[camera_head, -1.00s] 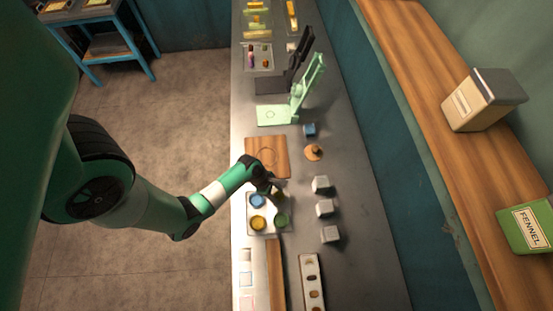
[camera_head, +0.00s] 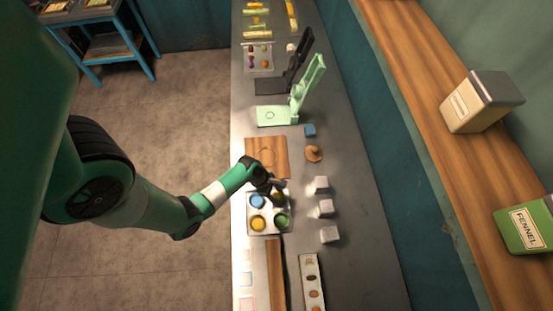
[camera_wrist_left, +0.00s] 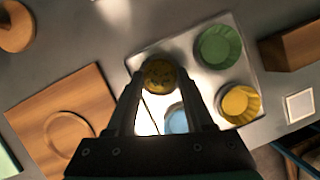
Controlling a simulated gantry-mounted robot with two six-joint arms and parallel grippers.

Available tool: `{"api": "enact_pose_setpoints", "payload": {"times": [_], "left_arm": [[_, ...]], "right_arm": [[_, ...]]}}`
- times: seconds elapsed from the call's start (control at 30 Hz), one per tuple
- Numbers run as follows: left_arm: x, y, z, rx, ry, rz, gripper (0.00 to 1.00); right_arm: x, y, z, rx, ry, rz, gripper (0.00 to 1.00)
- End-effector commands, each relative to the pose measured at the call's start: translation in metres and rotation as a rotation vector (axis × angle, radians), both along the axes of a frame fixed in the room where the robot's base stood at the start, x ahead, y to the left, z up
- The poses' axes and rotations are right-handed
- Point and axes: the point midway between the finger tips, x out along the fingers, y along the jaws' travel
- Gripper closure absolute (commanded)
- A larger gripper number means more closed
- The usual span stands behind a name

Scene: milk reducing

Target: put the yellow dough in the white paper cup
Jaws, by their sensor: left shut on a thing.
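A round yellow dough (camera_wrist_left: 160,76), speckled darker, is held between the fingertips of my left gripper (camera_wrist_left: 160,82). It also shows in the head view (camera_head: 278,197) at the upper right of a pale tray (camera_head: 252,212). The gripper (camera_head: 275,188) is over that corner of the tray. In the wrist view the tray (camera_wrist_left: 195,73) holds a green cup (camera_wrist_left: 219,46), a yellow cup (camera_wrist_left: 240,103) and a blue cup (camera_wrist_left: 177,120), partly behind a finger. I cannot make out a white paper cup; the gripper and dough cover that corner. My right gripper is not in view.
Several white blocks (camera_head: 326,207) stand right of the tray. A wooden board (camera_head: 280,148) lies beyond it, with a round wooden piece (camera_head: 313,153) and a blue block (camera_head: 310,130) nearby. A pale green press (camera_head: 273,114) stands farther back. A narrow tray (camera_head: 305,265) lies in front.

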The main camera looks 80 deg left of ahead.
Motion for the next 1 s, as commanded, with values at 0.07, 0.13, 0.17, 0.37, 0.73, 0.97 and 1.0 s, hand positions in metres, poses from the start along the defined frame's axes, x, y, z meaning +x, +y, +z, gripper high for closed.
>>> {"api": "enact_pose_setpoints", "payload": {"times": [0.07, 0.13, 0.17, 0.37, 0.73, 0.97, 1.0], "left_arm": [[0.000, 0.000, 0.000, 0.000, 0.000, 0.000, 1.00], [0.000, 0.000, 0.000, 0.000, 0.000, 0.000, 1.00], [0.000, 0.000, 0.000, 0.000, 0.000, 0.000, 0.46], [0.000, 0.000, 0.000, 0.000, 0.000, 0.000, 0.13], [-0.002, 0.002, 0.008, 0.002, -0.002, 0.002, 0.13], [-0.018, 0.010, 0.055, 0.003, -0.003, 0.004, 0.13], [-0.022, 0.011, 0.064, 0.003, -0.003, 0.004, 0.13]], "right_arm": [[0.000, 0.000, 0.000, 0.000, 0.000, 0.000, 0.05], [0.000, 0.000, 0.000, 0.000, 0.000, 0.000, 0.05], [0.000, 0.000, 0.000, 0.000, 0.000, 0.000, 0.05], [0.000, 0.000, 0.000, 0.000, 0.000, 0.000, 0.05], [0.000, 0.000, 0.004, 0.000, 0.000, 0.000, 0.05], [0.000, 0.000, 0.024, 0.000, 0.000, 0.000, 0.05], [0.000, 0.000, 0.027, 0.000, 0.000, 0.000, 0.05]]}}
